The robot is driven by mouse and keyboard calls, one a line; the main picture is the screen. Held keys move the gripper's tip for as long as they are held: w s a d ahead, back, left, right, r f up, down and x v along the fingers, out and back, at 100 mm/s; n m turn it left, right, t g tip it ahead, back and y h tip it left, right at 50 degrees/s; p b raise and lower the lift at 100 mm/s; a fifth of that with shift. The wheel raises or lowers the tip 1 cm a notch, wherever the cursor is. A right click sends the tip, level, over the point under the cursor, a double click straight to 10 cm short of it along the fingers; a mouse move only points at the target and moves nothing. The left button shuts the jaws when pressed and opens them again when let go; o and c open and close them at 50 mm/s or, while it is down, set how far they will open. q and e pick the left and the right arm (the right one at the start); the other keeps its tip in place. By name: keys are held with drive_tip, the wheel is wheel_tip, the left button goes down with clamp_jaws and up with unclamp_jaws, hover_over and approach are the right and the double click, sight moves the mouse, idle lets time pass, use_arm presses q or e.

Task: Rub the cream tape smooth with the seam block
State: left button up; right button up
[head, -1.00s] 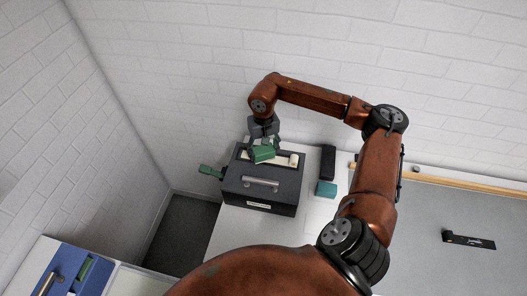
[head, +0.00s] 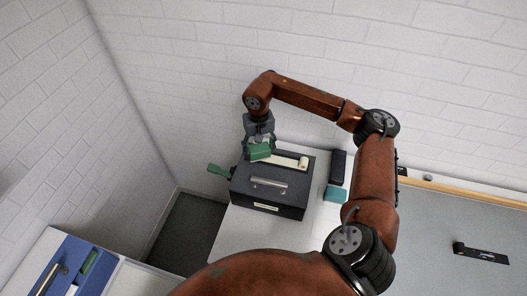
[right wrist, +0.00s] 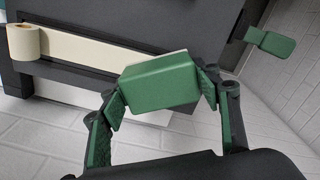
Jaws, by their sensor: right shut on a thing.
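The cream tape (head: 284,163) lies as a pale strip along the top of a dark box (head: 268,201), with its roll (head: 303,162) at the strip's right end. In the right wrist view the strip (right wrist: 85,52) runs from the roll (right wrist: 23,41) at the left toward the block. My right gripper (head: 259,141) is shut on the green seam block (right wrist: 160,82), which has a pale edge. The block is over the strip's end away from the roll and hides it. I cannot tell whether it touches the tape. My left gripper is not in view.
A green lever (head: 219,170) sticks out at the box's left. A black block (head: 338,166) and a teal block (head: 335,194) stand right of the box. A blue case (head: 62,268) is at lower left. The white tabletop (head: 245,235) is clear in front.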

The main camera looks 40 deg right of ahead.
drive_tip(key=shift+r, duration=0.1)
drive_tip(key=shift+r+p, duration=1.65)
drive_tip(key=shift+r, duration=1.8)
drive_tip(key=shift+a, duration=0.1)
